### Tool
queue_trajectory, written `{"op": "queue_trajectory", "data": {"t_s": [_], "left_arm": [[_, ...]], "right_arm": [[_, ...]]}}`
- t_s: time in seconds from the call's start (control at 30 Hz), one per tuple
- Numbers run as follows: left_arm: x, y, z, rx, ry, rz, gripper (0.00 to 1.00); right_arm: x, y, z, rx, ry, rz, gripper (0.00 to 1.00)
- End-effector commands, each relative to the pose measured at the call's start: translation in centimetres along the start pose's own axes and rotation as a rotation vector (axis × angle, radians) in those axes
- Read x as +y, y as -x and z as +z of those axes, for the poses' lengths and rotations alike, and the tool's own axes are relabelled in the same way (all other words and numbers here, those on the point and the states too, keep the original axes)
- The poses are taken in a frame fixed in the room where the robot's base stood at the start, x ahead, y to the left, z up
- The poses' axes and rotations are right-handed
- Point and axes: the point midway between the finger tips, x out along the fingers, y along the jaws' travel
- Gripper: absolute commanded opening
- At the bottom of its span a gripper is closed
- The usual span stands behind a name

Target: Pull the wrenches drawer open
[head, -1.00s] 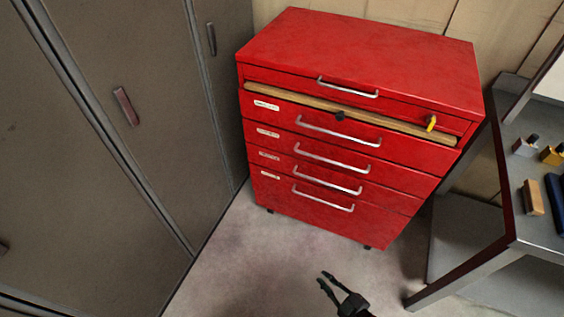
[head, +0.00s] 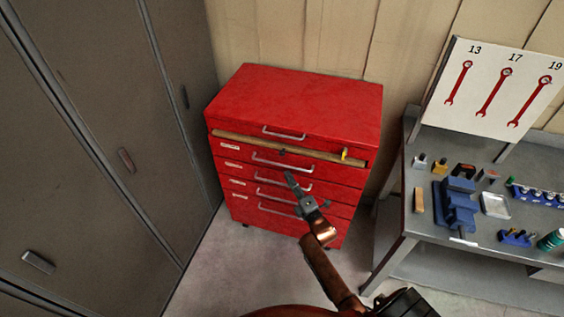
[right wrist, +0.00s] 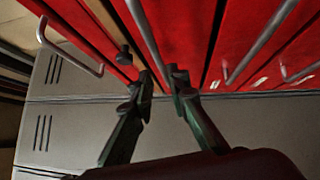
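The red tool chest (head: 300,100) stands against the wall, with several drawers and silver handles. The small white drawer labels are too small to read, so I cannot tell which drawer is the wrenches one. All drawers look closed. My right gripper (head: 291,178) is in front of the upper drawers, just below the handle (head: 283,163) second from the top. In the right wrist view its fingers (right wrist: 163,80) are apart, with that handle (right wrist: 146,38) running in between the tips. I cannot tell whether they touch it. My left gripper is out of view.
A wooden strip (head: 240,138) with a black knob and a yellow piece (head: 345,154) crosses the chest below its top handle. Grey lockers (head: 100,130) stand close on the left. A workbench (head: 405,215) with a blue vise (head: 458,203) is on the right.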

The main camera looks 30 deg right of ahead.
Motion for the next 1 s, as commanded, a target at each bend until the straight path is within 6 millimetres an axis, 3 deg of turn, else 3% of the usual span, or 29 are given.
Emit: {"op": "queue_trajectory", "data": {"t_s": [0.5,0.9,1.0], "left_arm": [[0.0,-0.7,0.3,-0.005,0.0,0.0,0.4],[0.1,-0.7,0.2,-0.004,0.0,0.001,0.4],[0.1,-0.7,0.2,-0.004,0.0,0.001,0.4]], "right_arm": [[0.0,-6.9,0.0,-0.001,0.002,0.001,0.15],[0.1,-7.7,0.0,0.0,0.002,0.0,0.15],[0.1,-7.6,0.0,-0.001,0.001,0.0,0.08]]}}
